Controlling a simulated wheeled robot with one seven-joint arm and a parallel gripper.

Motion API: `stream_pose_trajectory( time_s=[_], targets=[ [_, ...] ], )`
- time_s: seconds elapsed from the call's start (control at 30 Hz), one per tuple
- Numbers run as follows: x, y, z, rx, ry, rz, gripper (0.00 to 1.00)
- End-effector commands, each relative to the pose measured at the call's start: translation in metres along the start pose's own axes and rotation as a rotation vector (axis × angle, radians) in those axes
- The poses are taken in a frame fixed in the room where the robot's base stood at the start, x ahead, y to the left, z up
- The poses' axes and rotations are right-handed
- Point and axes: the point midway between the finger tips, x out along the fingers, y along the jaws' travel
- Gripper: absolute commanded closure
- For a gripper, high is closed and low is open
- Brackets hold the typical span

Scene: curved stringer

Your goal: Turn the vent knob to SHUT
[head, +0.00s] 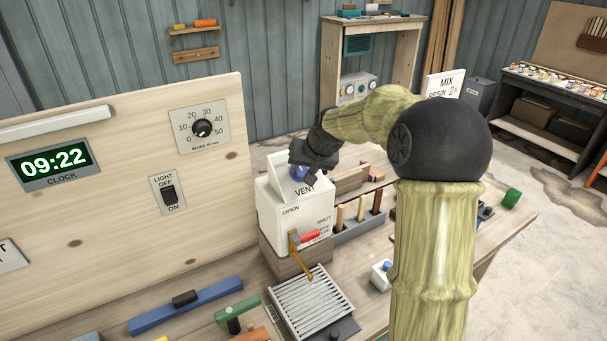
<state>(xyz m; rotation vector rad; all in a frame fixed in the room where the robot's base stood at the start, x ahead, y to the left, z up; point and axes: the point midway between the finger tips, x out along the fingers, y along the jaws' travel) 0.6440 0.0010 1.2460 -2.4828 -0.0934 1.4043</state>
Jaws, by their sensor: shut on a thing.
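The white vent box (287,213) stands on a wooden block at the bench's middle. VENT is printed on its upper part, with OPEN at left and SHUT lower right on its front.
A slatted grille (310,302) lies before the box. A rack of wooden-handled tools (358,222) stands to its right. The panel with clock, dial and light switch (168,193) rises at left. A blue bar (185,305) lies in front of it.

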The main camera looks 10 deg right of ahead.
Motion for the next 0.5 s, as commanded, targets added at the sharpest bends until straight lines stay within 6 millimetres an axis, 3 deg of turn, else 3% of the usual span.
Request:
stream_pose_trajectory(
  time_s=[0.5],
  targets=[
    [0.0016, -0.0014, 0.0017, -0.466, 0.036, 0.086, 0.89]
  ],
)
